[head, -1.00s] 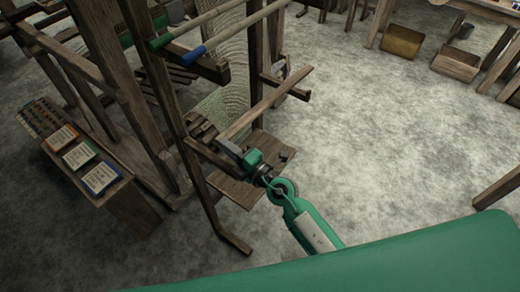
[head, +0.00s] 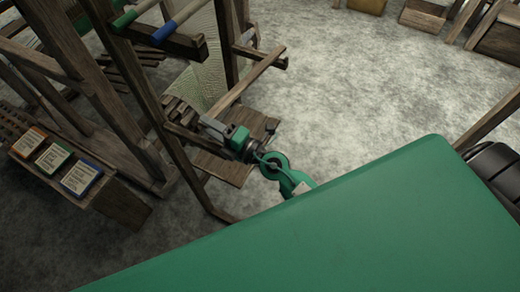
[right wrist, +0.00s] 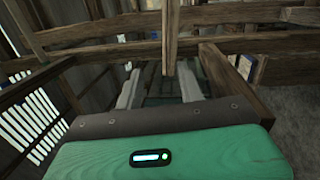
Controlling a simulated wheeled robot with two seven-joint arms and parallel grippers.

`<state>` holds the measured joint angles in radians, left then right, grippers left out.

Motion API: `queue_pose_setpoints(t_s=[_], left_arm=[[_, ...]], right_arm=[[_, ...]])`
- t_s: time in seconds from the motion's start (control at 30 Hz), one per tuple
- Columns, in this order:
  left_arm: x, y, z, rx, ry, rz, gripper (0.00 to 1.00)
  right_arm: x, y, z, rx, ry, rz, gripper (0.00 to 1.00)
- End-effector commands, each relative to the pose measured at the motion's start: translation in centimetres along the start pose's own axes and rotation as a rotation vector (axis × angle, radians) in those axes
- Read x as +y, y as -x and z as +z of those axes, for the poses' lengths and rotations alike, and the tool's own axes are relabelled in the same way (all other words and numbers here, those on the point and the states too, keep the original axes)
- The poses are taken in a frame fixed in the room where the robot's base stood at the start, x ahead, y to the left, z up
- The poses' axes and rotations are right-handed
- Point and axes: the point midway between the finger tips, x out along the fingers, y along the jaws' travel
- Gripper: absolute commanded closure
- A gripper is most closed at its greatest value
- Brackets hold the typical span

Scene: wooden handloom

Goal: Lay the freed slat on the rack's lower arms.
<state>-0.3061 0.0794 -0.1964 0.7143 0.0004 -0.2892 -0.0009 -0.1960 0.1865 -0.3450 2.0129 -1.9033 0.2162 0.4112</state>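The slat (head: 245,80) is a long pale wooden strip beside the loom. It lies across the rack's far lower arm (head: 272,62), and its near end is by my right gripper (head: 208,121), above the near lower arm (head: 185,133). Contact at the near arm is hidden by the gripper. In the right wrist view the slat (right wrist: 170,35) runs away from between my grey fingers (right wrist: 161,87). The fingers stand apart, with gaps beside the slat. My left gripper is out of view.
Rods with green and blue ends (head: 172,24) rest on the upper arms above the slat. A wooden board (head: 225,168) is below the gripper. A bench with cards (head: 82,178) stands at left.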

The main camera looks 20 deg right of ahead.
Motion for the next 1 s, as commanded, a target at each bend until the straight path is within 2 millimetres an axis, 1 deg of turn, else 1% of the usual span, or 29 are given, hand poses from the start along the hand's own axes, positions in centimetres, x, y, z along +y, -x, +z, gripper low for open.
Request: queue_pose_setpoints(t_s=[0.03,0.07,0.1,0.13,0.2,0.27,0.3,0.37,0.4,0.5,0.6,0.8,1.0], left_arm=[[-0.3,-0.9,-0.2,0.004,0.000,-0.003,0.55],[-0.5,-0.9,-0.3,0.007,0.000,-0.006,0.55],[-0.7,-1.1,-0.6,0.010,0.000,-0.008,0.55],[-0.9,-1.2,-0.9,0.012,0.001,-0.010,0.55],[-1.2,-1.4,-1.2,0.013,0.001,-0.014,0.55],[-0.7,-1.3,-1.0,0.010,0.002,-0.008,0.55],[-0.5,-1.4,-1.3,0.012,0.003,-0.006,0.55],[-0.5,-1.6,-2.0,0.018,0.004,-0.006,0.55],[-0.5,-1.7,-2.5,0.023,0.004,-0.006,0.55],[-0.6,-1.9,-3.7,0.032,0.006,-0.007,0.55],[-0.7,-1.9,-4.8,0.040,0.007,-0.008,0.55],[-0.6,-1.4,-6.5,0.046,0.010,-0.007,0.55],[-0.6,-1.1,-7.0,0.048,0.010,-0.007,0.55]], right_arm=[[-4.8,2.3,-2.7,0.053,-0.040,-0.084,0.61],[-4.6,3.0,-2.6,0.051,-0.041,-0.081,0.61],[-4.5,3.9,-2.3,0.048,-0.042,-0.078,0.78],[-4.2,4.5,-2.2,0.045,-0.043,-0.074,0.84],[-3.8,6.1,-1.8,0.039,-0.043,-0.068,0.84],[-3.4,7.4,-1.4,0.031,-0.042,-0.062,0.83],[-3.1,8.2,-1.2,0.027,-0.043,-0.059,0.79],[-2.8,9.5,-0.8,0.020,-0.041,-0.053,0.64],[-2.5,10.3,-0.6,0.016,-0.042,-0.049,0.61],[-1.9,12.1,0.0,0.005,-0.041,-0.039,0.61],[-1.1,13.4,0.3,-0.003,-0.041,-0.028,0.61],[-0.2,14.8,0.8,-0.011,-0.040,-0.016,0.61],[0.3,15.2,0.9,-0.014,-0.040,-0.012,0.61]])
